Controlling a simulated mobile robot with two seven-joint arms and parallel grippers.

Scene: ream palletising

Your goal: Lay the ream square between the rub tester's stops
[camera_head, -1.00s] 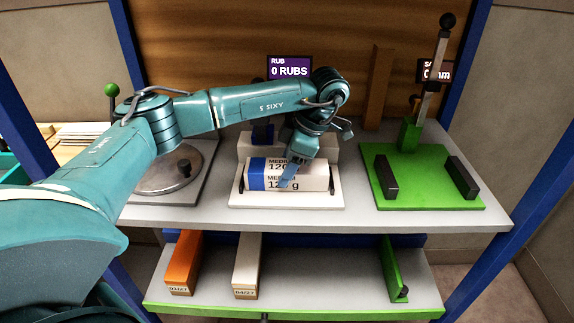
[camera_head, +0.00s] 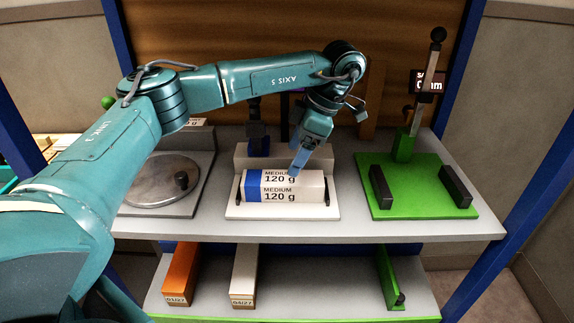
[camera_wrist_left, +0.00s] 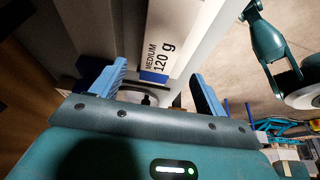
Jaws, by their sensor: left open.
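The ream (camera_head: 285,186), white with a blue band and marked "MEDIUM 120 g", lies on the rub tester's white base (camera_head: 235,213). It sits between two small dark stops, the left one (camera_head: 242,186) and the right one (camera_head: 326,192), and looks roughly parallel to the base's front edge. Any small gap at the stops is too fine to tell. My left gripper (camera_head: 297,170) is open above the ream, its blue fingers pointing down. The wrist view shows the ream (camera_wrist_left: 172,40) beyond the spread, empty fingers (camera_wrist_left: 160,78). My right gripper is not in view.
A green plate (camera_head: 420,200) with two black blocks and an upright post stands to the right. A round metal plate (camera_head: 160,180) is to the left. The lower shelf (camera_head: 320,290) holds an orange box (camera_head: 180,275), a white box (camera_head: 243,275) and a green piece (camera_head: 388,275).

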